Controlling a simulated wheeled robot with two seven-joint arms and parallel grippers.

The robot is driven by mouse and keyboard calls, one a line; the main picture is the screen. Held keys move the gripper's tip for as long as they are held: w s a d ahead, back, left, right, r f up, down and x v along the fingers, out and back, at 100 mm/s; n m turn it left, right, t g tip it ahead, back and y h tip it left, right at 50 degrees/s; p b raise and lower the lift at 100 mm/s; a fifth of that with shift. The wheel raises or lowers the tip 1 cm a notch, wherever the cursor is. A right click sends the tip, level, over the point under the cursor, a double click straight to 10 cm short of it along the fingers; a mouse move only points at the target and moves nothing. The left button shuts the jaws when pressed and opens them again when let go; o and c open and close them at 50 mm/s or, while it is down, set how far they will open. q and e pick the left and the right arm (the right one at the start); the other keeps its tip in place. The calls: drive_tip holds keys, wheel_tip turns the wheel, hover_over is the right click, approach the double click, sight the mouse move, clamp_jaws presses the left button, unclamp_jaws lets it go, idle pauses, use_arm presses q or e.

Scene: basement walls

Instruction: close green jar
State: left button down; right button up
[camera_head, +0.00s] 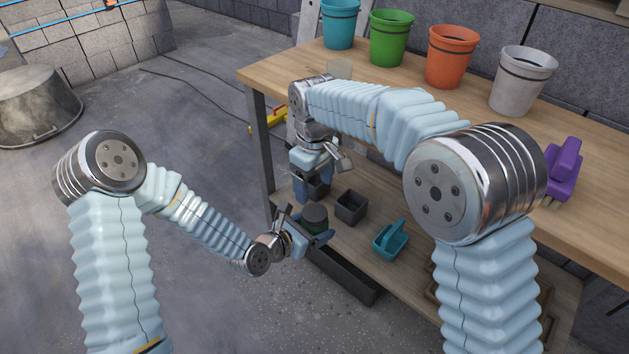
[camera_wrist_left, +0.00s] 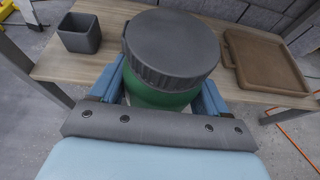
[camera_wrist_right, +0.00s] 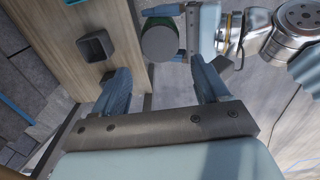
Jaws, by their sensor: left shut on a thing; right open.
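The green jar (camera_wrist_left: 165,97) stands between the fingers of my left gripper (camera_head: 305,229), which is shut on it. A dark grey ribbed lid (camera_wrist_left: 172,45) sits on top of the jar; whether it is screwed tight cannot be told. In the head view the jar's lid (camera_head: 315,213) shows small beside the workbench's lower shelf. My right gripper (camera_head: 312,187) is open and empty, pointing down above and a little behind the jar. In the right wrist view the round lid (camera_wrist_right: 159,43) lies just beyond the gap between the open right fingers.
A workbench (camera_head: 590,215) holds teal, green (camera_head: 390,40), orange and white buckets and a purple object (camera_head: 563,172). On its lower shelf are a small grey box (camera_head: 351,208) and a teal carrier (camera_head: 390,241). A brown tray (camera_wrist_left: 262,62) lies right of the jar.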

sight(314, 212)
drive_tip(key=shift+f, duration=3.95)
drive_tip(key=c, duration=0.9)
drive_tip(key=o, duration=1.2)
wheel_tip(314, 212, up, 12)
